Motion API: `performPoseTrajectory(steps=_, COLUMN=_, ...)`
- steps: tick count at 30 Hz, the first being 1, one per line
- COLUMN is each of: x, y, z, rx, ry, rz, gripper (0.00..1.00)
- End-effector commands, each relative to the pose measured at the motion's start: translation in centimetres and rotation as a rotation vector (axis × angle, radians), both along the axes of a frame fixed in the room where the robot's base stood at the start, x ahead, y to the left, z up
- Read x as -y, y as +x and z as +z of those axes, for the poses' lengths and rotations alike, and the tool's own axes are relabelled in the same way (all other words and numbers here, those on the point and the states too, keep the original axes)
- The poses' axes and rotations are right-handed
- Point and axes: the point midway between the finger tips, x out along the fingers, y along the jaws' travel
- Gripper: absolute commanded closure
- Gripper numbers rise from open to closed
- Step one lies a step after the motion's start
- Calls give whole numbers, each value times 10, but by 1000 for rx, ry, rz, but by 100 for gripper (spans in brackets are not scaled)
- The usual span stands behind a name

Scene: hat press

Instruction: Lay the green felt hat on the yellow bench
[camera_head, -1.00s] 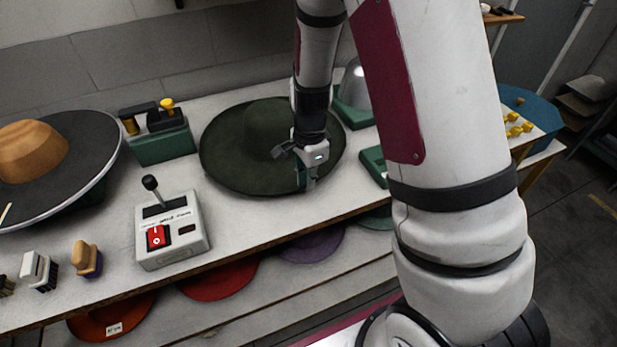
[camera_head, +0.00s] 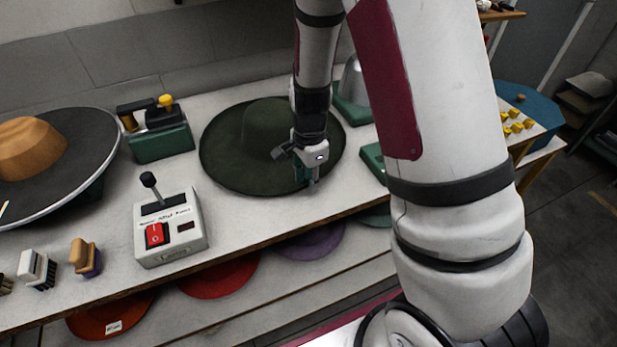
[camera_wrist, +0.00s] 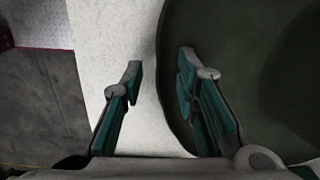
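The green felt hat (camera_head: 228,150) lies brim down on the white worktable (camera_head: 240,212), with its crown up. My gripper (camera_head: 306,178) is at the near right part of its brim, pointing down. In the wrist view the two fingers (camera_wrist: 160,84) stand apart. The hat brim (camera_wrist: 235,60) edge runs between them: the right finger overlaps the brim, the left one is over the white tabletop. I cannot tell whether either finger touches the felt. A bench with a yellow leg (camera_head: 532,166) is at the right, partly hidden by my arm.
A control box (camera_head: 172,235) with a lever and red switch stands left of the hat, a green device (camera_head: 160,140) behind it. A dark-brimmed hat form (camera_head: 75,150) is far left. A silver dome (camera_head: 352,82) stands behind my arm. Yellow pegs (camera_head: 515,128) and a blue item (camera_head: 530,102) are right.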

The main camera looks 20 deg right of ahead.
Motion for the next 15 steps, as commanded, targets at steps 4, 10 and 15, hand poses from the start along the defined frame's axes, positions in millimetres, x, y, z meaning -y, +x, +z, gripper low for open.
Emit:
performPoseTrajectory(steps=4, x=0, y=0, z=0, rx=0, ry=0, rz=0, gripper=68)
performPoseTrajectory(steps=10, x=0, y=0, z=3, rx=-1, ry=0, rz=0, gripper=68)
performPoseTrajectory(steps=15, x=-1, y=0, z=24, rx=3, ry=0, rz=1, gripper=68)
